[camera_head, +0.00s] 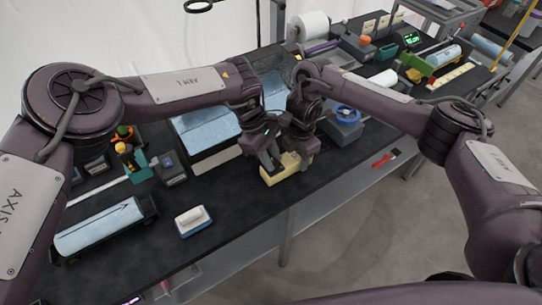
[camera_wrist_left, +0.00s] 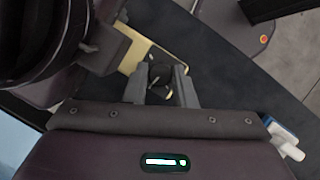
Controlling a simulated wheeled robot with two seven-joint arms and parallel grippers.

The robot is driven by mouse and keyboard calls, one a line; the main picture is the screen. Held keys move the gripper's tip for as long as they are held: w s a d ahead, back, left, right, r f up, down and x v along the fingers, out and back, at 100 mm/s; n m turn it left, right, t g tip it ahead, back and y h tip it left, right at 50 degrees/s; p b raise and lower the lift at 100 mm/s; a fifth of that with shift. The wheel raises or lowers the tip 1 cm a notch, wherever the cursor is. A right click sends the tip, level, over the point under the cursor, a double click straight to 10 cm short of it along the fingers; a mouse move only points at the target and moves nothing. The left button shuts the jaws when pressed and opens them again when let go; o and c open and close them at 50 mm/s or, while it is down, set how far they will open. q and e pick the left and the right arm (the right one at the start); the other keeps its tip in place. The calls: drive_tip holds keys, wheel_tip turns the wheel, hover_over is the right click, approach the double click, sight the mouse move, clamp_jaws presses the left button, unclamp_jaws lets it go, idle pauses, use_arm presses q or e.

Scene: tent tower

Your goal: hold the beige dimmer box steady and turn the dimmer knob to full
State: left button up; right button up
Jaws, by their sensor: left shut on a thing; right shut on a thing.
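The beige dimmer box (camera_head: 286,172) lies on the dark tabletop near its front edge, below both grippers. Its beige top also shows in the left wrist view (camera_wrist_left: 140,50). The dark dimmer knob (camera_wrist_left: 160,75) has a small pale mark and sits between the two fingers of my left gripper (camera_wrist_left: 160,90), which is shut on it. My left gripper also shows in the head view (camera_head: 268,160), where the knob is hidden. My right gripper (camera_head: 301,154) is shut on the box; its dark body and a finger (camera_wrist_left: 118,45) show in the left wrist view, with the exact contact partly hidden.
A white and blue block (camera_head: 192,220) and a blue roll in a dark tray (camera_head: 100,228) lie to the left. The front table strip between block and box is clear.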

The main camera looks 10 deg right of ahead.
use_arm(q)
drive_tip(key=shift+m, duration=0.6)
drive_tip(key=o, duration=1)
drive_tip(key=n+t, duration=0.1)
drive_tip(key=n, duration=0.3)
drive_tip(key=shift+s+a+n+h, duration=0.1)
drive_tip(key=shift+n+h, duration=0.3)
drive_tip(key=n+t, duration=0.2)
drive_tip(key=n, duration=0.3)
drive_tip(key=shift+s+n, duration=0.15)
drive_tip(key=shift+n, duration=0.15)
drive_tip(key=n+t, duration=0.2)
drive_tip(key=n, duration=0.3)
drive_tip(key=shift+s, duration=0.15)
drive_tip(key=n, duration=0.2)
drive_tip(key=n+t+y, duration=0.1)
drive_tip(key=n, duration=0.1)
drive_tip(key=n+t, duration=0.1)
drive_tip(key=shift+d+n+y, duration=0.25)
drive_tip(key=shift+n+y, duration=0.15)
drive_tip(key=v, duration=1.2)
drive_tip(key=shift+n, duration=0.3)
